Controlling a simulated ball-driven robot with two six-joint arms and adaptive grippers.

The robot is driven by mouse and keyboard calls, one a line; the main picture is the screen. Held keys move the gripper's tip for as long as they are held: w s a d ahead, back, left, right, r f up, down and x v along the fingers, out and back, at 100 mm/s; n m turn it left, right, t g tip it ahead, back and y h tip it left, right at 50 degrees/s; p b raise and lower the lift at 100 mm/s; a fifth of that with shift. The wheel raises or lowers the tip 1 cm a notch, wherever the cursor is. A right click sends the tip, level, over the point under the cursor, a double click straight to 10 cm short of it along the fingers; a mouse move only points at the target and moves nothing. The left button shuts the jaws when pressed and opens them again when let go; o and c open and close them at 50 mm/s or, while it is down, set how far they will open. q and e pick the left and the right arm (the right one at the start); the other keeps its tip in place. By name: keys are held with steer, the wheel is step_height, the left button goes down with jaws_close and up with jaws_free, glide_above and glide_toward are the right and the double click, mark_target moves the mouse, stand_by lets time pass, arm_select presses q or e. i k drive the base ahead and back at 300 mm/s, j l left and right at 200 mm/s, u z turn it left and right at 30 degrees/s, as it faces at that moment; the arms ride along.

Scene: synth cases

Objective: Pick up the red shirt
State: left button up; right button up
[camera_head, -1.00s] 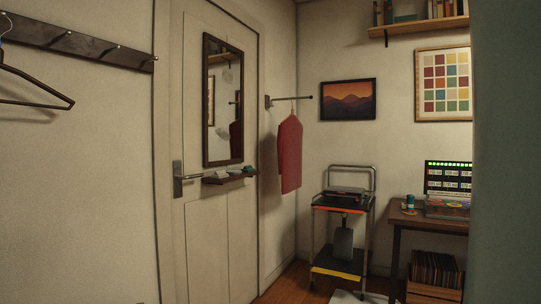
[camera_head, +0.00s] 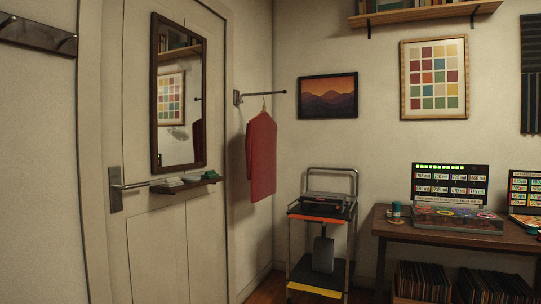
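The red shirt (camera_head: 261,158) hangs on a hanger from a dark wall rod (camera_head: 262,94) in the corner, right of the door. It hangs straight down and clear of the floor. Neither of my grippers shows in the head view, so nothing is seen touching the shirt.
A white door (camera_head: 158,240) with a mirror (camera_head: 180,92), a lever handle (camera_head: 140,185) and a small ledge (camera_head: 188,185) stands at left. A wheeled cart (camera_head: 322,212) stands right of the shirt. A wooden desk (camera_head: 455,236) with electronics fills the right side.

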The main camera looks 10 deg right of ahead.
mark_target(261, 136)
steer(key=i+l, duration=0.15)
steer(key=i, duration=0.3)
steer(key=i+l, duration=0.2)
steer(key=i, duration=0.25)
steer(key=i+l, duration=0.15)
steer(key=i, duration=0.3)
steer(key=i+l, duration=0.2)
steer(key=i, duration=0.25)
steer(key=u, duration=2.5)
steer(key=z, duration=2.5)
steer(key=i+j, duration=0.1)
steer(key=i, duration=0.7)
steer(key=i+j+u, duration=0.1)
steer(key=i, duration=0.65)
